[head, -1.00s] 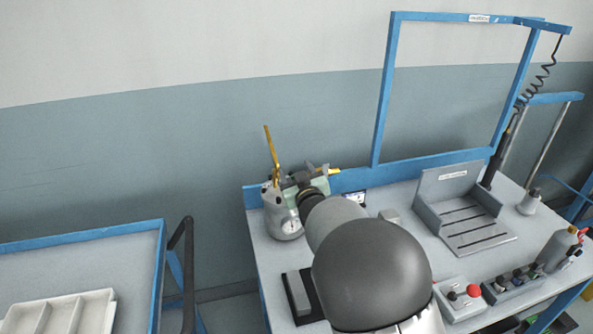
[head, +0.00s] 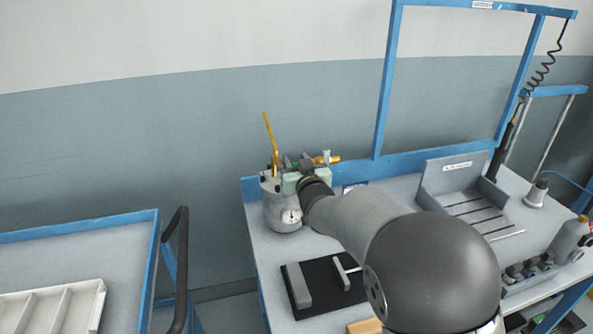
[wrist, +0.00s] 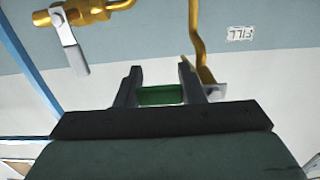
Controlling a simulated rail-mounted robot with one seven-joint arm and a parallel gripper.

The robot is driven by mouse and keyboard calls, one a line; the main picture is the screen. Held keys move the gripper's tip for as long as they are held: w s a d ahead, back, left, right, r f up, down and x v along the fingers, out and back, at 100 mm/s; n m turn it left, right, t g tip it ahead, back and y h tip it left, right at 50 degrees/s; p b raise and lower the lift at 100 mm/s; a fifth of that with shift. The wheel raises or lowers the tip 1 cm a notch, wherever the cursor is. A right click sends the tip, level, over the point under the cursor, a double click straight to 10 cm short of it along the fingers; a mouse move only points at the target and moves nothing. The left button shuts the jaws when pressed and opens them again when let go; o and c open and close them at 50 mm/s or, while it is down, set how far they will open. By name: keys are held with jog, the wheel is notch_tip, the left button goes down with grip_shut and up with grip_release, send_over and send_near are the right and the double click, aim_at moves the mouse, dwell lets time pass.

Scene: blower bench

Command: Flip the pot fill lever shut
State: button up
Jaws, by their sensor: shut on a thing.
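The grey pot (head: 283,208) with a round gauge stands at the bench's back left corner. A tall yellow rod or pipe (head: 269,138) rises above it. In the wrist view my gripper (wrist: 160,84) has its two dark fingers on either side of a green piece (wrist: 160,96), which looks like the grip of the fill lever. A grey metal plate (wrist: 216,90) shows just right of the right finger, by a brass pipe (wrist: 197,40). A FILL label (wrist: 240,33) appears upside down. In the head view my gripper (head: 303,165) is at the pot's top, partly hidden by my wrist.
A brass valve with a grey lever (wrist: 70,45) is at the wrist view's upper left. A black mat (head: 322,293) with a grey block lies in front of the pot. A slotted grey fixture (head: 470,205) stands to the right. A blue frame rises behind the bench.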

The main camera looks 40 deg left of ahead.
jog(key=shift+f, duration=0.1)
jog(key=o, duration=1)
jog(key=b+v, duration=0.3)
jog(key=v, duration=1.4)
jog(key=shift+s+d+b, duration=0.15)
jog(key=shift+s+b, duration=0.1)
jog(key=shift+b, duration=0.1)
